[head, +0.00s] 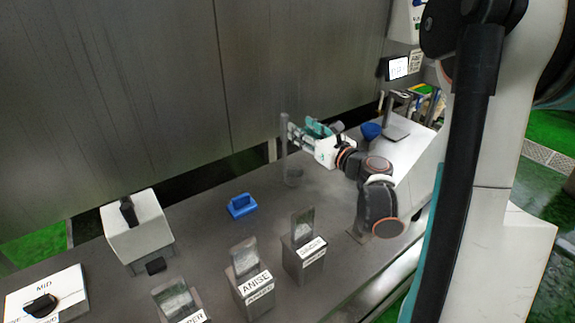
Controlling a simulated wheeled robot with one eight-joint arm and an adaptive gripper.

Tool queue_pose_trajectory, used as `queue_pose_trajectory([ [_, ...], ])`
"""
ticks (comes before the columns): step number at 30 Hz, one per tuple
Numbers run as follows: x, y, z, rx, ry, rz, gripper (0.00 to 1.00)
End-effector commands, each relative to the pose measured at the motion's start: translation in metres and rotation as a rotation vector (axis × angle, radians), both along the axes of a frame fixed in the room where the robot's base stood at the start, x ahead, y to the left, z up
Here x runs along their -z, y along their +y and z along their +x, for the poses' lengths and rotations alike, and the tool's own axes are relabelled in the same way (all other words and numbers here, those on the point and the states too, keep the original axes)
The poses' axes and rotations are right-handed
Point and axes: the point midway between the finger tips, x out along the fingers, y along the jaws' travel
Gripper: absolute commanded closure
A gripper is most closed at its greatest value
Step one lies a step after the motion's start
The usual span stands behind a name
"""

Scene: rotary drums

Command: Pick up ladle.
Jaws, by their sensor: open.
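The ladle (284,134) looks like a grey upright handle with a small cup-like bowl at its foot, near the back edge of the grey table in the head view. My gripper (292,133) comes in from the right at the height of the upper handle. Its white and teal fingers are open and point left toward the handle. At this size I cannot tell whether the handle is between the fingertips or just beyond them, or whether they touch it.
A blue handled block (241,206) lies on the table (205,235). Labelled bins stand in front, including ANISE (252,284). A white box (137,232) with a black knob is at left. A blue cup (371,130) is at back right. A wall runs behind the table.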

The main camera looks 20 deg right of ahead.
Motion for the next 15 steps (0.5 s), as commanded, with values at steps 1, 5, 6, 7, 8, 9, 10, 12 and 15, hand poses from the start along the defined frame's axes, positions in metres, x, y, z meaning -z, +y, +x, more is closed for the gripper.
queue_pose_trajectory([
  [1, 0.001, 0.003, 0.011, -0.004, 0.000, -0.001, 0.58],
  [5, 0.001, 0.007, 0.033, -0.004, 0.001, -0.002, 0.58],
  [6, 0.001, 0.008, 0.039, -0.003, 0.001, -0.002, 0.58],
  [7, 0.001, 0.009, 0.043, -0.003, 0.000, -0.003, 0.58],
  [8, 0.001, 0.009, 0.046, -0.003, 0.000, -0.003, 0.58],
  [9, 0.001, 0.010, 0.049, -0.003, 0.000, -0.003, 0.58],
  [10, 0.001, 0.010, 0.050, -0.003, 0.000, -0.003, 0.58],
  [12, 0.000, 0.010, 0.053, -0.002, 0.000, -0.003, 0.58],
  [15, 0.001, 0.010, 0.061, -0.002, 0.000, -0.004, 0.58],
])
